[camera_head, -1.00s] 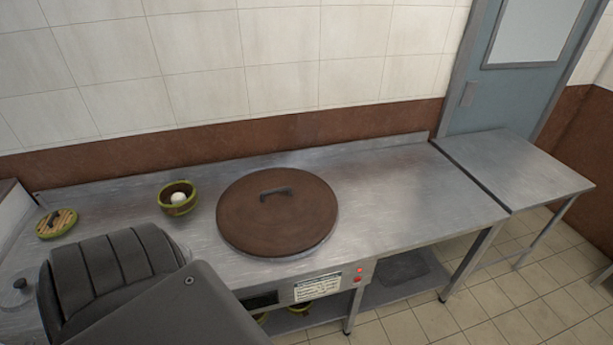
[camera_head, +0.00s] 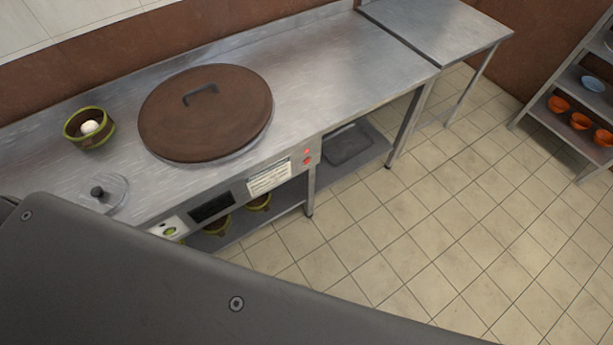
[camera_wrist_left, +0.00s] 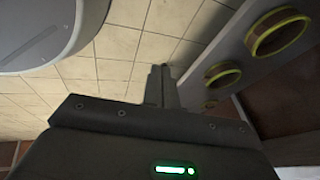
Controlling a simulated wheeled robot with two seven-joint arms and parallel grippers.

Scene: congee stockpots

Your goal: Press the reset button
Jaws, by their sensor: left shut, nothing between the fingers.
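Two small red buttons (camera_head: 307,157) sit one above the other on the counter's front panel, right of a white label (camera_head: 269,176). A white panel with a round green part (camera_head: 169,231) is further left on the same front, partly behind my arm. I cannot tell which of these is the reset button. My left gripper (camera_wrist_left: 162,70) is shut and empty in the left wrist view, seen against the tiled floor beside the lower shelf. My dark arm covers the lower left of the head view, and the gripper itself does not show there. My right gripper is not in view.
A large brown lid (camera_head: 205,112) covers a pot in the steel counter (camera_head: 340,62). A green-rimmed bowl (camera_head: 90,142) and a glass lid (camera_head: 104,193) are at left. Green-rimmed bowls (camera_wrist_left: 278,33) stand on the lower shelf. A rack (camera_head: 548,88) with orange bowls is at right. The floor between is clear.

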